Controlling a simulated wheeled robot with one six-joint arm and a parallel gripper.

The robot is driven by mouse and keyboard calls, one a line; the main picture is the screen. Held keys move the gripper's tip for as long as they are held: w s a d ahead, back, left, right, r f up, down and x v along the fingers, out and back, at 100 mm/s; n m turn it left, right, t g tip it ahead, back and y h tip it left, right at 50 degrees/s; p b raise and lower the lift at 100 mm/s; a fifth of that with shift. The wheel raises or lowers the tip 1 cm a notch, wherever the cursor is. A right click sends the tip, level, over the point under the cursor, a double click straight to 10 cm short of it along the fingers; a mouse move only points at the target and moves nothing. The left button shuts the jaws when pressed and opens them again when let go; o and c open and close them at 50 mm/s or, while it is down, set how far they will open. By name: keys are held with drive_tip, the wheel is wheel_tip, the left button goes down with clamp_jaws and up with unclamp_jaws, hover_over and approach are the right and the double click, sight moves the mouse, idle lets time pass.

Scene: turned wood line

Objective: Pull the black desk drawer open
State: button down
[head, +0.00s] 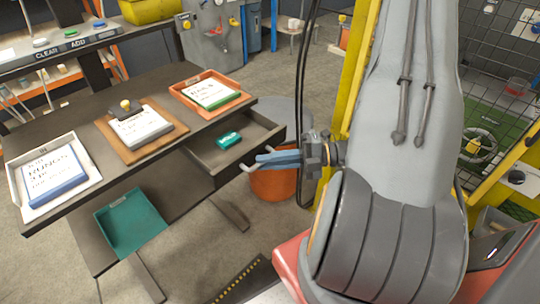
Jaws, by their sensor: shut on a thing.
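The black desk drawer (208,156) stands pulled out from under the right end of the dark desk (85,172), with its inside showing. The pale bar handle (248,167) is on the drawer's front. My gripper (268,158) reaches in from the right at the drawer's front, its blue fingers shut on the handle. The fingers hide part of the handle and of the drawer front.
A white tray (14,184), a brown board (174,129) and an orange tray (236,86) hold labelled blocks on the desk. A teal bin (135,222) sits below. An orange bucket (272,186) stands behind my gripper. A yellow post (357,65) rises beside my arm.

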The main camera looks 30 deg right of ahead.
drive_tip(key=c, duration=1.8)
unclamp_jaws()
drive_tip(key=b+v, duration=0.2)
drive_tip(key=v, duration=0.6)
